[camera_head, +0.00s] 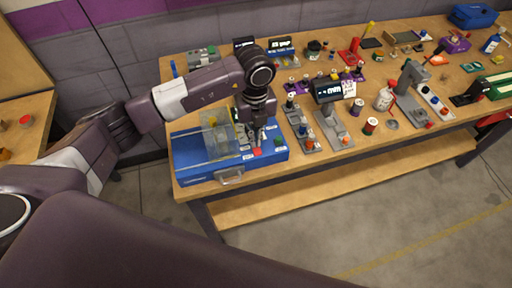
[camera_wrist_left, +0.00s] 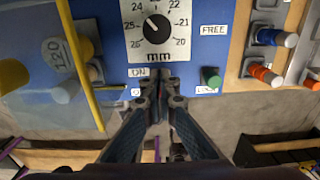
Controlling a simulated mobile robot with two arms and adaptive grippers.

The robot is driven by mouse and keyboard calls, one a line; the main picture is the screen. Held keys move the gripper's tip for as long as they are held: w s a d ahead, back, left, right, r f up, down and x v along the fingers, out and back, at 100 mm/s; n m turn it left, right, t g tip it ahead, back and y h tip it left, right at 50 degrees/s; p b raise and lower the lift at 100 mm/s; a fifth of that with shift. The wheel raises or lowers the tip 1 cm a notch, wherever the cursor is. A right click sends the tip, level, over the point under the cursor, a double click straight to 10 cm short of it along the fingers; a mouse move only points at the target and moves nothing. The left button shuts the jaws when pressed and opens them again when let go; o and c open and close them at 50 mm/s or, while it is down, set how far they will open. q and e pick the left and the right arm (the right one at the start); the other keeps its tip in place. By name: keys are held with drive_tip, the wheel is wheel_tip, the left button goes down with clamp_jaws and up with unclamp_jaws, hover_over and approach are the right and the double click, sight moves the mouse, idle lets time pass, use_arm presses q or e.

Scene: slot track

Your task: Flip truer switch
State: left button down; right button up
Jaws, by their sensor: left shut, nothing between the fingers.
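The truer is a blue machine (camera_head: 190,166) with a clear cover (camera_head: 218,138), standing at the left end of the workbench. In the left wrist view its blue panel (camera_wrist_left: 196,42) carries a dial (camera_wrist_left: 157,28) marked in mm. Below the dial is an ON label (camera_wrist_left: 138,72). A green knob (camera_wrist_left: 211,78) sits to the right, under a FREE label (camera_wrist_left: 214,30). My left gripper (camera_wrist_left: 160,78) is shut and empty, its tips just below the dial beside the ON label. In the head view the left gripper (camera_head: 257,137) is over the panel. The switch itself seems hidden behind the fingers.
A metal handle (camera_head: 230,177) is on the truer's front. A red button (camera_head: 257,152) shows near the gripper. Grey fixtures with coloured knobs (camera_head: 303,130) stand close on the right. More tools crowd the bench beyond. The floor in front is clear.

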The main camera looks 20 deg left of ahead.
use_arm(q)
drive_tip(key=shift+f, duration=0.25)
drive_tip(key=shift+r+p, duration=2.1)
drive_tip(key=shift+r, duration=1.45)
drive_tip(key=shift+f, duration=0.1)
